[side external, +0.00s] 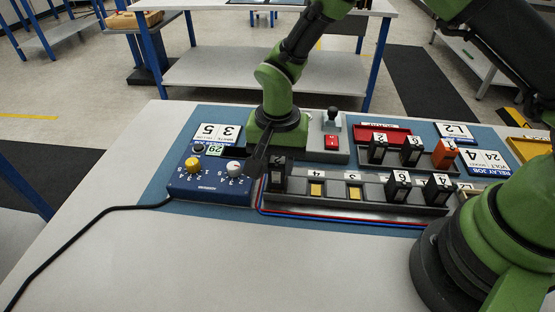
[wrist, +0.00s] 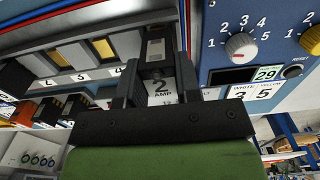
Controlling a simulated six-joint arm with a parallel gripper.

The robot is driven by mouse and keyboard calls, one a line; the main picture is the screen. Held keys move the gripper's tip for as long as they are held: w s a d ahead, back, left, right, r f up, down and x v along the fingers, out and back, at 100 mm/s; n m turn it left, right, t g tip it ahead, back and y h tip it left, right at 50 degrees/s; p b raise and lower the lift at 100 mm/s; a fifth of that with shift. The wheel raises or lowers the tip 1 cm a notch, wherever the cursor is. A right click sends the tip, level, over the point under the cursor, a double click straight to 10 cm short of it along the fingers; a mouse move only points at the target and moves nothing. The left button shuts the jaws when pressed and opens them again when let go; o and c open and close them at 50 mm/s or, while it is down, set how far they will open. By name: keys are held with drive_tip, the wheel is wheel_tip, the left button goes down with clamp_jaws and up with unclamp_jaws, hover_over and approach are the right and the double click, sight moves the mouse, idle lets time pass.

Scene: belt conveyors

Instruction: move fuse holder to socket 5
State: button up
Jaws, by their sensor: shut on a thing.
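My gripper (wrist: 158,80) is shut on a black fuse holder (wrist: 156,50) whose white label reads 2 AMP. A finger lies along each side of it. In the side view my gripper (side external: 264,165) is at the left end of the grey socket strip (side external: 330,202), with the fuse holder (side external: 277,182) upright at the leftmost place. I cannot tell whether it is fully seated; its base is hidden. Two sockets beside it show bare yellow pads (side external: 316,190) (side external: 354,193). The socket number under the fuse holder is not readable.
Black holders (side external: 398,188) (side external: 438,190) stand farther right on the strip. Behind are more black holders (side external: 378,150), an orange one (side external: 445,153) and a red-button switch box (side external: 331,143). A blue knob panel (side external: 210,185) sits close left. Red and blue wires (side external: 320,216) run along the front.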

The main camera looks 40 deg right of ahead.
drive_tip(key=shift+f, duration=0.8)
idle(0.9)
drive_tip(key=o, duration=1.5)
drive_tip(key=shift+c, duration=0.2)
drive_tip(key=shift+r, duration=3.75)
